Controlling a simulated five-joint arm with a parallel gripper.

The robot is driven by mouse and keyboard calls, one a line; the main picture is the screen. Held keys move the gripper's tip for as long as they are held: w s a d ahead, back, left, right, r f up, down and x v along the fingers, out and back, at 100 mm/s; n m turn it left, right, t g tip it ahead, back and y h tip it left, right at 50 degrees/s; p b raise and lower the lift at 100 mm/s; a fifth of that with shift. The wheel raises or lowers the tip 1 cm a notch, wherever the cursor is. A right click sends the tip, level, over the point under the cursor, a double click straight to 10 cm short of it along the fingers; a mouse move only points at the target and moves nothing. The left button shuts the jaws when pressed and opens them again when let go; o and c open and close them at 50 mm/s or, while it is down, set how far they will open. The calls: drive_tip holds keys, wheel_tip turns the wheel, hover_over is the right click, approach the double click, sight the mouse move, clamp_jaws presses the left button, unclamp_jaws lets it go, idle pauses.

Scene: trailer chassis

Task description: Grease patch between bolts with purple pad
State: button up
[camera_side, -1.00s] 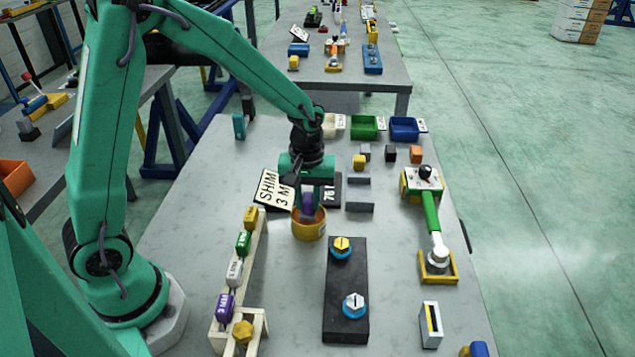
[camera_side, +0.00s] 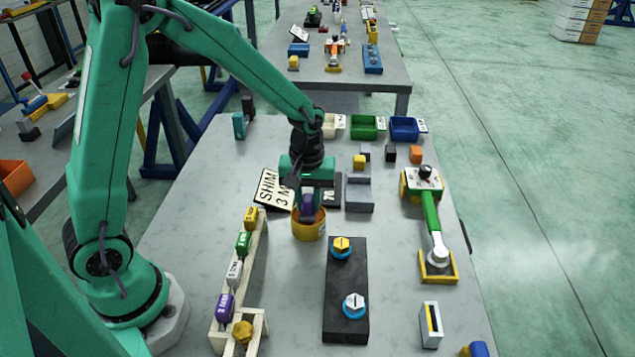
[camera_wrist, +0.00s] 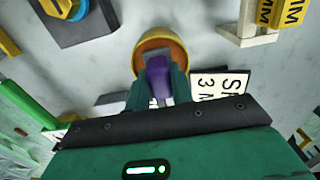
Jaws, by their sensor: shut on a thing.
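My gripper (camera_side: 308,196) is shut on the purple pad (camera_wrist: 158,76). The pad's lower end is at the mouth of the yellow-orange pot (camera_side: 309,228), whose rim also shows in the wrist view (camera_wrist: 143,52). I cannot tell how deep the pad reaches or whether it touches the inside. A black plate (camera_side: 346,290) lies in front and to the right of the pot. It carries two bolts with blue rings, one with a yellow top (camera_side: 341,246) and one with a pale top (camera_side: 354,304). No grease patch is clear between them.
A wooden rack (camera_side: 243,270) with several coloured pieces stands left of the plate. A white "SHIM" sign (camera_side: 270,188) is beside my gripper. A green-handled tool (camera_side: 432,213) is to the right, and coloured bins (camera_side: 365,127) stand behind.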

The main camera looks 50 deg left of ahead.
sight(308, 198)
drive_tip(key=shift+f, duration=0.4)
idle(1.4)
drive_tip(key=shift+r, duration=0.1)
drive_tip(key=shift+r, duration=3.5)
drive_tip(key=r+m, duration=0.2)
drive_tip(key=w+a+r+m, duration=0.1)
drive_tip(key=m, duration=0.1)
drive_tip(key=shift+r, duration=0.15)
drive_tip(key=r+m, duration=0.2)
drive_tip(key=m, duration=0.1)
drive_tip(key=r+m, duration=0.1)
drive_tip(key=m, duration=0.1)
drive_tip(key=shift+w+a+r, duration=0.3)
drive_tip(key=shift+a, duration=0.1)
drive_tip(key=shift+d, duration=0.1)
